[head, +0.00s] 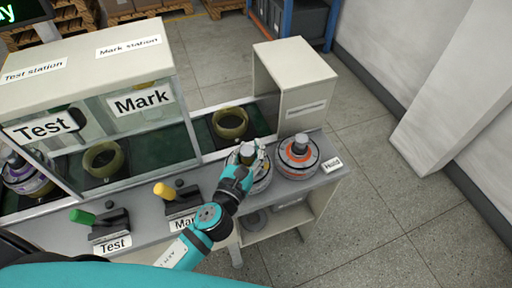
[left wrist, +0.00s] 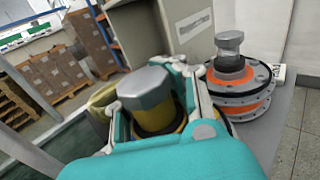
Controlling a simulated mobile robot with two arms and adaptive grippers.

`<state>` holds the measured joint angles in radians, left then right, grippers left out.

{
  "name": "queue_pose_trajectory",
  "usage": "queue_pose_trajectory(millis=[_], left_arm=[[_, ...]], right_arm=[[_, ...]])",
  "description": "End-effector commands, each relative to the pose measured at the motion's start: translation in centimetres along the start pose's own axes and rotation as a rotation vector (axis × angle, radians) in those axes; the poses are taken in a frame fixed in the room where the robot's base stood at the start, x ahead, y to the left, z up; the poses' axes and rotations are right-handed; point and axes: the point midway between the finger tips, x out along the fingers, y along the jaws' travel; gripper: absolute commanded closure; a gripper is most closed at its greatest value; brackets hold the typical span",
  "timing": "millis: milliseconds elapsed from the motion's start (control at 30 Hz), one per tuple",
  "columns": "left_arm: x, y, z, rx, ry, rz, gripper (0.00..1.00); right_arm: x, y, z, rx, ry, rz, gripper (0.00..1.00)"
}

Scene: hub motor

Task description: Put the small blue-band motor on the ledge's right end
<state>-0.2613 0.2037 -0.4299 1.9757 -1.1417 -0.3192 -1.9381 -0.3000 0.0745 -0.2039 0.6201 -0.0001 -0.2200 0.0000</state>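My left gripper (head: 250,154) is over a motor with a yellow band (head: 261,186) on the grey front ledge (head: 324,178). Its fingers stand on both sides of that motor's grey hexagonal top (left wrist: 145,88); whether they press on it I cannot tell. An orange-band motor (head: 298,158) stands upright just right of it, near the ledge's right end, and shows in the left wrist view (left wrist: 233,88). A purple-looking band motor (head: 27,172) sits at the far left in the Test station. I see no plainly blue band. My right gripper is out of view.
A Hold label (head: 332,163) marks the ledge's right end. A cream cabinet (head: 300,75) rises behind the orange-band motor. Olive rings (head: 230,123) lie on the dark conveyor.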

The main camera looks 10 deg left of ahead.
Motion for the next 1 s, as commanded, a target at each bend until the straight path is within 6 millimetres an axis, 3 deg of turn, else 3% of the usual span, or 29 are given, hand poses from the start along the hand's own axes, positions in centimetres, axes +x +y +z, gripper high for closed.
queue_pose_trajectory(millis=[133,567,867,1000], left_arm=[[0.1,0.0,-1.7,-0.001,-0.007,0.001,1.00],[0.1,0.0,-2.3,0.001,0.001,0.000,0.99],[0.1,0.0,-2.2,0.001,0.000,0.000,0.60],[0.1,0.0,-2.2,0.001,0.000,0.000,0.57]], right_arm=[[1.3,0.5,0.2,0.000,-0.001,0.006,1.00],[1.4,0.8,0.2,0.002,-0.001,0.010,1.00],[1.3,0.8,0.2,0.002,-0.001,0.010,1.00],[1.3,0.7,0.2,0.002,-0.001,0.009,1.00]])
